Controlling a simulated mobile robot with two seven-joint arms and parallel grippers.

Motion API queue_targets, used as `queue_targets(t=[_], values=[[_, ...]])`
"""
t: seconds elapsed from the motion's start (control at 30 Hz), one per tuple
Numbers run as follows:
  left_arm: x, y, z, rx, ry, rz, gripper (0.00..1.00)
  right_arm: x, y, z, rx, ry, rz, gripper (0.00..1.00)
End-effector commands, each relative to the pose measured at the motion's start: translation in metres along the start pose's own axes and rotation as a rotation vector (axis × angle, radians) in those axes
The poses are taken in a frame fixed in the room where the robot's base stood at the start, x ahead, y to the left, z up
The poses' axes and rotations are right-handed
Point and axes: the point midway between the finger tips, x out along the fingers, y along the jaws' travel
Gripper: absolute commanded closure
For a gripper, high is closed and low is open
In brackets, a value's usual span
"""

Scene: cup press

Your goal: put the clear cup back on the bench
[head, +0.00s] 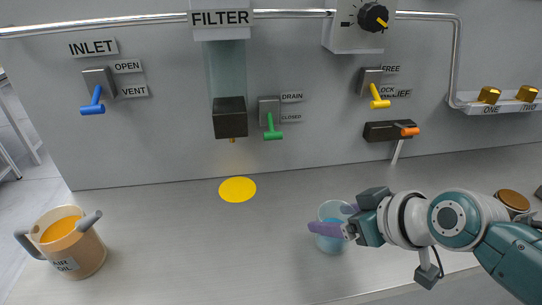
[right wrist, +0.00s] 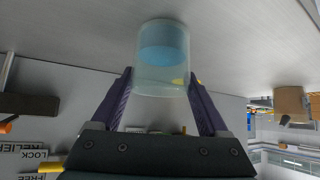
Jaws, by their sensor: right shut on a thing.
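The clear cup (head: 329,240) with blue liquid in it is at the right of the middle of the bench (head: 200,260). My right gripper (head: 330,222) is shut on the cup, with its purple fingers on either side of it. The cup also shows in the right wrist view (right wrist: 162,75), upside down in that picture, between the two fingers (right wrist: 160,92). I cannot tell whether the cup's base touches the bench. My left gripper is not in view.
A yellow disc (head: 237,189) lies on the bench below the FILTER block (head: 230,118). Blue (head: 93,101), green (head: 272,130), yellow (head: 379,98) and orange (head: 408,130) levers are on the wall panel.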

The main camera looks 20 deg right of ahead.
Motion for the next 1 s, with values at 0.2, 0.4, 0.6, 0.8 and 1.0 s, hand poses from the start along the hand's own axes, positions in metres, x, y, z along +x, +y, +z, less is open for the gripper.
queue_targets(t=[0.2, 0.4, 0.6, 0.8, 1.0], values=[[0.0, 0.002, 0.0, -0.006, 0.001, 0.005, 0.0, 0.0, 0.0, -0.001, 0.0, 0.002, 0.0, 0.91], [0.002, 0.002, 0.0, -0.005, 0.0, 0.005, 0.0, 0.001, 0.0, 0.001, 0.0, 0.001, 0.0, 0.12], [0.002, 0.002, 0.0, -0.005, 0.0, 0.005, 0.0, 0.001, 0.0, 0.001, 0.0, 0.0, 0.0, 0.0], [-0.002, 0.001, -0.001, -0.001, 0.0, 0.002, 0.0, -0.002, 0.0, -0.002, 0.001, 0.001, 0.0, 0.0], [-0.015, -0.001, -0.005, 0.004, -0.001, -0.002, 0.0, -0.031, 0.001, -0.003, -0.002, -0.001, 0.001, 0.0]])
